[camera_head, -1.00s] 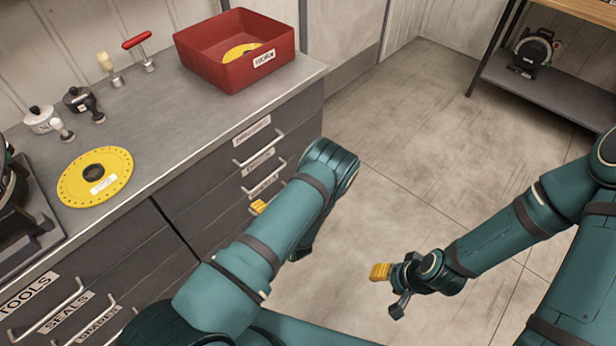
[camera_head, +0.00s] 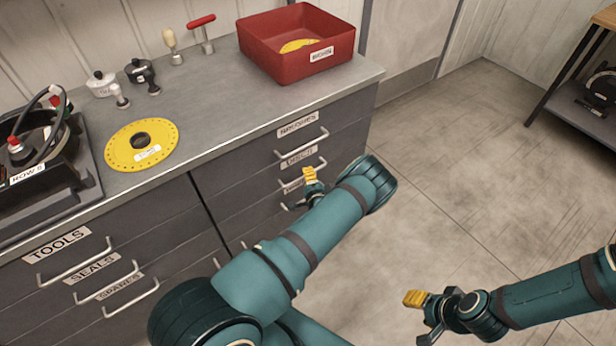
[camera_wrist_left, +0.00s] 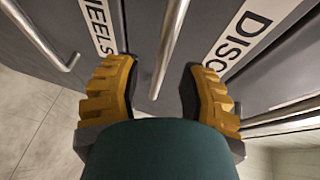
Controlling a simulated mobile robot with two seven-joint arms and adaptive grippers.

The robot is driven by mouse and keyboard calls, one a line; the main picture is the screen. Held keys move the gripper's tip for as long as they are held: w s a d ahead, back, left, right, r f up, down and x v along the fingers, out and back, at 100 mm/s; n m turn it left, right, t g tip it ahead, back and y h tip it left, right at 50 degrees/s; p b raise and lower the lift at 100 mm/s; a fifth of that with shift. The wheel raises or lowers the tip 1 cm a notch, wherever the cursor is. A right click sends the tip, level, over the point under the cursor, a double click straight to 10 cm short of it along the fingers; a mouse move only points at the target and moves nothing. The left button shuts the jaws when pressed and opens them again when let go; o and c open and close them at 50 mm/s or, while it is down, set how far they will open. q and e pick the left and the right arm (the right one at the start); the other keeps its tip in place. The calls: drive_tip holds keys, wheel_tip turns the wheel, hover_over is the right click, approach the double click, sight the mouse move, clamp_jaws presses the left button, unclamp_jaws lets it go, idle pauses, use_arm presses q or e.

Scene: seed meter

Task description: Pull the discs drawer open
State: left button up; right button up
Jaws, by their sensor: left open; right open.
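The discs drawer (camera_head: 273,167) is in the right-hand drawer stack, under the top drawer, and looks shut. Its label (camera_wrist_left: 236,35) reads "DISC" in the left wrist view, the rest cut off. Its bar handle (camera_wrist_left: 168,50) stands between the two yellow fingers of my open left gripper (camera_wrist_left: 160,95), with a gap on both sides. In the head view my left gripper (camera_head: 310,178) is at that handle's right end, partly hidden by its own arm. My right gripper (camera_head: 421,317) is open and empty over the floor at lower right.
The brushes drawer handle (camera_head: 303,143) is just above and the wheels label (camera_wrist_left: 98,25) just below. A red bin (camera_head: 290,65) and a yellow disc (camera_head: 118,150) sit on the counter (camera_head: 215,110). Floor (camera_head: 430,220) right of the cabinet is clear.

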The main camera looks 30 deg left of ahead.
use_arm(q)
drive_tip(key=shift+x, duration=1)
clamp_jaws()
